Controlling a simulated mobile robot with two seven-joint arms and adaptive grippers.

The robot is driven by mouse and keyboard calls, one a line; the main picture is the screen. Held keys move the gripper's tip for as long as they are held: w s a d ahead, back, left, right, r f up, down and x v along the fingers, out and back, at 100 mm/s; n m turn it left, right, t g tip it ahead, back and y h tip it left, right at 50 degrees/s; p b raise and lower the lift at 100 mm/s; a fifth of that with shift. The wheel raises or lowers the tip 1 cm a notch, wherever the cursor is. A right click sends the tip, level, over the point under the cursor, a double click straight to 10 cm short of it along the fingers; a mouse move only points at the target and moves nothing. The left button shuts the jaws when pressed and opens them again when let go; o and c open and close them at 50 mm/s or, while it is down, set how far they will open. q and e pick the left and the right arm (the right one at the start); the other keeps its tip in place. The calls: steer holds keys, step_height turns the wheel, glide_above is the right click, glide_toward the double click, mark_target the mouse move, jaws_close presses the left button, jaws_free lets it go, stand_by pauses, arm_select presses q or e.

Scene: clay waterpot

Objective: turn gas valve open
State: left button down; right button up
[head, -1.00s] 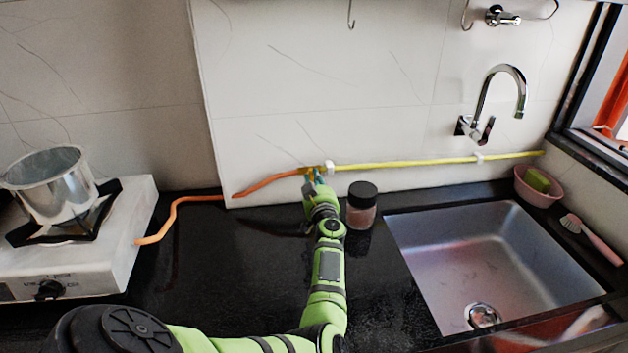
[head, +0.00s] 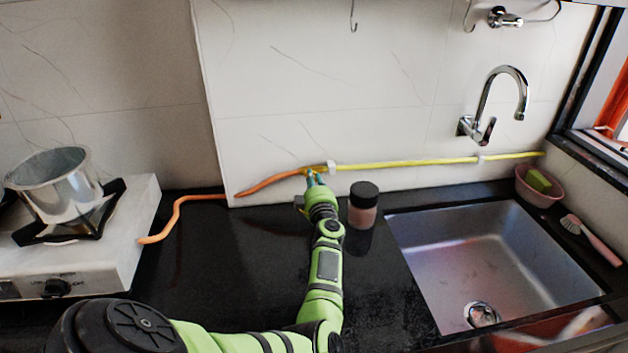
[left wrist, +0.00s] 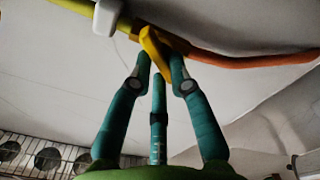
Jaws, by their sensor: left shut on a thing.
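The gas valve is a small yellow handle (left wrist: 153,48) where the yellow pipe (head: 420,162) meets the orange hose (head: 265,184) on the back wall. My left gripper (head: 313,177) reaches up to this joint in the head view and hides part of it. In the left wrist view the teal fingers of my left gripper (left wrist: 160,72) close around the lower part of the yellow handle. The handle slants in the left wrist view. My right gripper is not in view.
A gas stove (head: 130,238) with a metal pot (head: 50,180) stands on the left. A dark-lidded jar (head: 363,205) stands just right of my left gripper. A sink (head: 480,260) is on the right.

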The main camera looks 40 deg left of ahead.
arm_select(q)
steer(key=shift+s+a+n+b, duration=0.1)
steer(key=shift+n+b, duration=0.4)
steer(key=shift+n, duration=3.1)
steer(key=c, duration=1.4)
jaws_free()
steer(key=shift+o, duration=1.3)
steer(key=shift+f, duration=0.15)
